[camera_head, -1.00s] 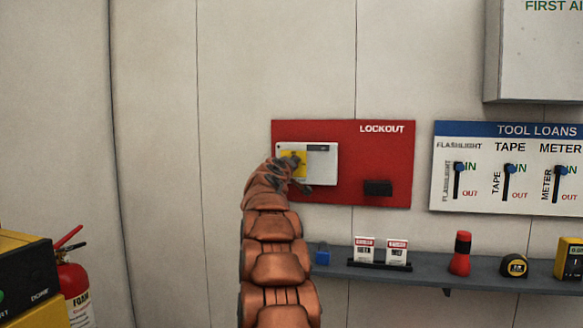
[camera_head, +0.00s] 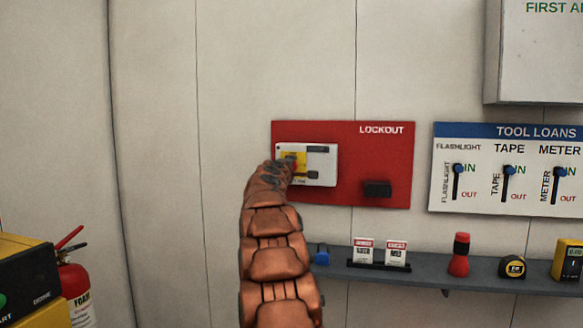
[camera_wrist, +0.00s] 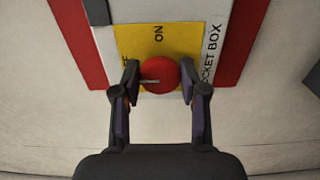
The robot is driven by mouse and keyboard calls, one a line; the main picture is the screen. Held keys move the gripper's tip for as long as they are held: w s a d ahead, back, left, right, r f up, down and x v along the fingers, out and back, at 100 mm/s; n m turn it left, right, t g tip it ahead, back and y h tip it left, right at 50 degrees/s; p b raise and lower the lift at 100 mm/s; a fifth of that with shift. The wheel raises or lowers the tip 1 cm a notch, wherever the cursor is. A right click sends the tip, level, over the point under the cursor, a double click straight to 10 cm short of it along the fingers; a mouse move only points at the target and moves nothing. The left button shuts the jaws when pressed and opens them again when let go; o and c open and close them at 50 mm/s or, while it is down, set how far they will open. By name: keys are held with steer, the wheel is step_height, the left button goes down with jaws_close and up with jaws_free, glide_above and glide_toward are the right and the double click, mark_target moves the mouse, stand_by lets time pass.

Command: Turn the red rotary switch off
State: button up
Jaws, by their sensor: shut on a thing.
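The red rotary switch (camera_wrist: 160,70) is a round knob on a yellow plate (camera_wrist: 185,36) of the white socket box (camera_wrist: 216,30). In the wrist view my gripper (camera_wrist: 159,78) has one finger on each side of the knob, shut on it. A pale pointer line on the knob lies towards the left finger. The label ON is above the knob in this view; another label by the left finger is mostly hidden, with only a letter like F showing. In the head view my gripper (camera_head: 284,172) covers the left part of the socket box (camera_head: 325,165).
The box is on the red LOCKOUT board (camera_head: 385,155), with a black block (camera_head: 377,188) at lower right. A grey shelf (camera_head: 450,281) below holds a blue item (camera_head: 322,255), tags (camera_head: 362,250), a flashlight (camera_head: 460,255) and a tape measure (camera_head: 512,267). A TOOL LOANS board (camera_head: 505,165) is right.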

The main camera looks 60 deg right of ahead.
steer(key=shift+w, duration=0.1)
stand_by(0.3)
steer(key=o, duration=1.1)
steer(key=shift+a, duration=0.15)
steer(key=shift+v, duration=5.9)
